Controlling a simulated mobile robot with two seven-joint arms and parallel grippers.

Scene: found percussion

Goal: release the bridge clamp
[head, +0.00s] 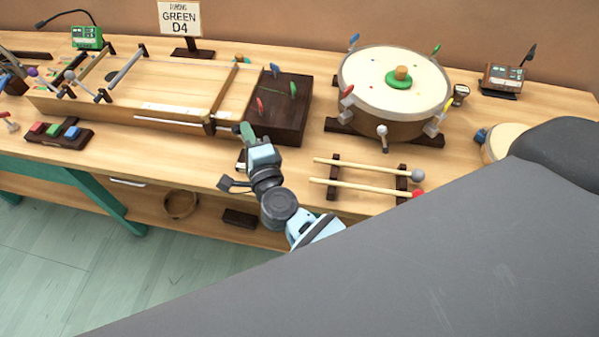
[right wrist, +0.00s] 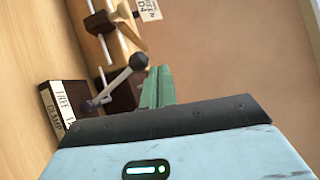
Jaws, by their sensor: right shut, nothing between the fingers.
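The bridge clamp lever shows in the right wrist view as a grey metal arm with a dark ball knob (right wrist: 138,62). Its other end is at a dark block beside a label plate (right wrist: 60,106) reading "FREE" and what looks like "CLAMP". My right gripper (head: 246,132) has green fingers, shut and empty, at the front right end of the wooden stringed box (head: 160,85). In the right wrist view the fingers (right wrist: 158,86) are beside the knob; whether they touch cannot be told. In the head view my gripper largely hides the lever. My left gripper is not in view.
A dark block with coloured pegs (head: 285,105) stands right behind my gripper. A drum (head: 395,90) with coloured clamps is further right. Two mallets (head: 370,175) lie on a rack at the front. A sign (head: 180,20) reads "GREEN D4". The bench front edge is close.

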